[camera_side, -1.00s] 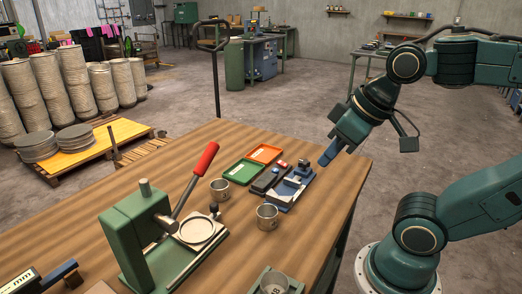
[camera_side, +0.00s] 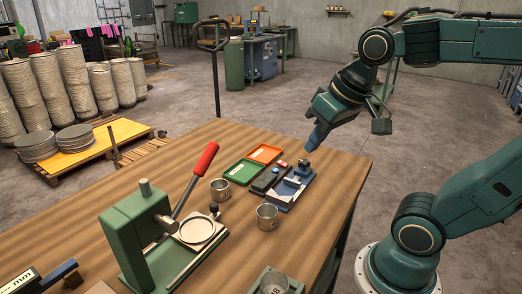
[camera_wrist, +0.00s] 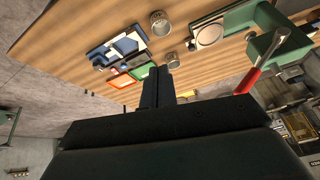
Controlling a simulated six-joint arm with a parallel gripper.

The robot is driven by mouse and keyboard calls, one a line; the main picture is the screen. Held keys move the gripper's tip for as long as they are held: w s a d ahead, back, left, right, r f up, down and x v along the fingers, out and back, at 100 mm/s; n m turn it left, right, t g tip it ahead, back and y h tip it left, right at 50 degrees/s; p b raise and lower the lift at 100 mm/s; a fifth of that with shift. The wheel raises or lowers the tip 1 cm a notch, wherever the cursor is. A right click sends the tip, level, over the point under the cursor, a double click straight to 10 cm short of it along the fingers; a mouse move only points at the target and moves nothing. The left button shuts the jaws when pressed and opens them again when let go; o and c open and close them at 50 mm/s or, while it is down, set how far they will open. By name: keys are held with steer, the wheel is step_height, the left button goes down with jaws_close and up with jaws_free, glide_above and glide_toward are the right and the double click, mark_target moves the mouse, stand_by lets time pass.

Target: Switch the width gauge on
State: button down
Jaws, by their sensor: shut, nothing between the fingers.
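A blue device on a pale base (camera_side: 291,189), which looks like the width gauge, lies near the right edge of the table. A dark box (camera_side: 265,180) sits along its left side, with a small red part (camera_side: 283,165) near its far end. The device also shows in the wrist view (camera_wrist: 122,46). No switch position can be made out. My gripper (camera_side: 313,144) is shut and empty, its blue fingers pointing down, above and just beyond the device's far end. In the wrist view my fingers (camera_wrist: 158,84) are together.
Green (camera_side: 243,172) and orange (camera_side: 265,153) trays lie left of the device. Two metal cups (camera_side: 220,190) (camera_side: 267,217) stand nearby. A green press (camera_side: 135,240) with a red-handled lever stands at the front. A box marked "mm" (camera_side: 20,284) is at bottom left.

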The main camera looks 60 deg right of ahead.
steer(key=w+d+m, duration=0.4)
steer(key=w, duration=0.2)
steer(key=m+g, duration=0.3)
steer(key=m, duration=0.8)
glide_above(280, 162)
steer(key=s, duration=0.3)
step_height(280, 162, down, 8)
steer(key=shift+s+d, duration=0.15)
steer(key=shift+f, duration=0.25)
steer(key=w+f, duration=0.1)
steer(key=f, duration=0.8)
steer(key=w+f, duration=0.1)
steer(key=f, duration=0.3)
steer(key=shift+w+f, duration=0.25)
steer(key=shift+w, duration=0.1)
